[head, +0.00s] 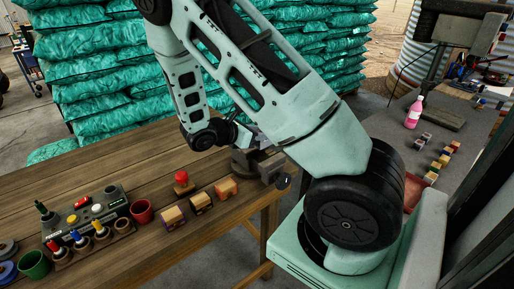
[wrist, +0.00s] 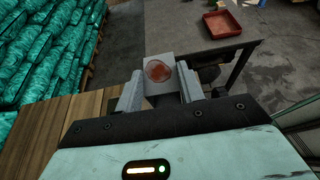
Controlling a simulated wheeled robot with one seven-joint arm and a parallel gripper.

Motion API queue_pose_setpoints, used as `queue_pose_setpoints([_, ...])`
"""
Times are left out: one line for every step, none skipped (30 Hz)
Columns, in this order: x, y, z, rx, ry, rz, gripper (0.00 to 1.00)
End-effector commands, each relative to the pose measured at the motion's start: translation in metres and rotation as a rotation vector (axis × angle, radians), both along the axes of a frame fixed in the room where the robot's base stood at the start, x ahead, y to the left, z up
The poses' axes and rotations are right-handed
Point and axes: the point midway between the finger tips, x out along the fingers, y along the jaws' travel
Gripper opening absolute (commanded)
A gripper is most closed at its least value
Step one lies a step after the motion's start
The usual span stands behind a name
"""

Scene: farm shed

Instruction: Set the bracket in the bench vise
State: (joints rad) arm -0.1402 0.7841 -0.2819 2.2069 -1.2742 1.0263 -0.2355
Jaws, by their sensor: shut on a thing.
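My gripper (wrist: 159,82) is shut on the bracket (wrist: 160,62), a light grey piece with a round reddish-brown patch, held between the two grey fingers in the wrist view. In the head view my gripper (head: 247,133) is above the bench vise (head: 268,168), a dark grey vise at the wooden bench's right end. My arm and gripper hide much of the bracket there. In the wrist view a dark shape lies just right of the fingers. I cannot tell whether the bracket touches the vise.
On the wooden bench (head: 120,165), several small blocks (head: 201,202), a red button (head: 182,178), a control box (head: 92,209) and cups stand left of the vise. A red tray (wrist: 222,24) lies on a grey table (wrist: 175,20). Stacked teal bags (head: 100,75) rise behind the bench.

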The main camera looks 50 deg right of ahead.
Motion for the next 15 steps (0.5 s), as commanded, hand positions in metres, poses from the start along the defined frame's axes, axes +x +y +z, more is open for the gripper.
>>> queue_pose_setpoints([-0.001, 0.000, -0.005, -0.001, 0.005, 0.000, 0.13])
queue_pose_setpoints([-0.001, -0.001, -0.009, -0.001, 0.004, 0.000, 0.13])
queue_pose_setpoints([0.000, -0.001, -0.012, -0.001, 0.003, 0.000, 0.13])
queue_pose_setpoints([0.000, -0.001, -0.013, -0.002, 0.002, 0.001, 0.13])
queue_pose_setpoints([0.000, -0.001, -0.015, -0.002, 0.001, 0.000, 0.13])
queue_pose_setpoints([0.000, -0.001, -0.018, -0.001, 0.003, 0.000, 0.13])
queue_pose_setpoints([0.000, 0.000, -0.021, -0.001, 0.003, 0.000, 0.13])
queue_pose_setpoints([-0.001, -0.001, -0.024, 0.000, 0.003, 0.000, 0.13])
queue_pose_setpoints([-0.001, 0.000, -0.030, 0.000, 0.005, 0.000, 0.13])
queue_pose_setpoints([-0.001, 0.000, -0.034, 0.001, 0.003, -0.001, 0.13])
queue_pose_setpoints([-0.001, -0.001, -0.038, 0.000, 0.005, 0.000, 0.13])
queue_pose_setpoints([-0.001, -0.001, -0.043, 0.000, 0.004, -0.001, 0.13])
queue_pose_setpoints([-0.001, -0.001, -0.047, 0.000, 0.004, -0.001, 0.13])
queue_pose_setpoints([0.000, 0.000, -0.050, 0.000, 0.003, 0.000, 0.13])
queue_pose_setpoints([0.000, 0.000, -0.053, -0.001, 0.002, 0.001, 0.13])
